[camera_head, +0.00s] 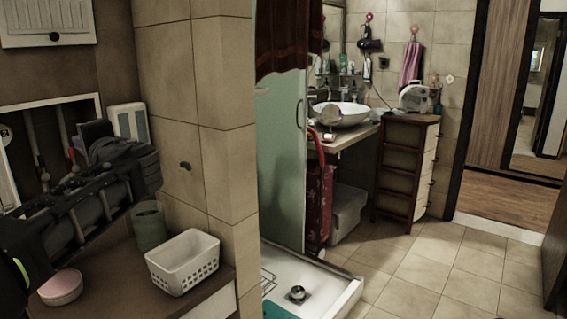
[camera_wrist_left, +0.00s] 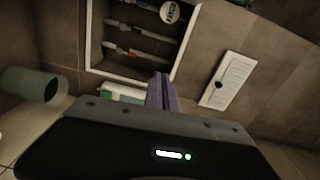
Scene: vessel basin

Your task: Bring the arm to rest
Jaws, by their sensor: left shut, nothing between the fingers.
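My left arm comes in from the left in the camera_head view. Its gripper (camera_head: 97,132) is raised in front of the wall recess with pipes (camera_head: 60,135), above the brown counter (camera_head: 120,275). In the left wrist view the fingers (camera_wrist_left: 162,88) are together with nothing between them. They point toward the lower edge of the recess; whether they touch anything cannot be told, but I see no contact. My right gripper is not in view.
A white basket (camera_head: 183,262), a green cup (camera_head: 149,226) and a pink-topped round container (camera_head: 61,287) stand on the counter below my left arm. A tiled wall corner (camera_head: 225,140) is close on the right. The tiled floor (camera_head: 430,270) at right is clear.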

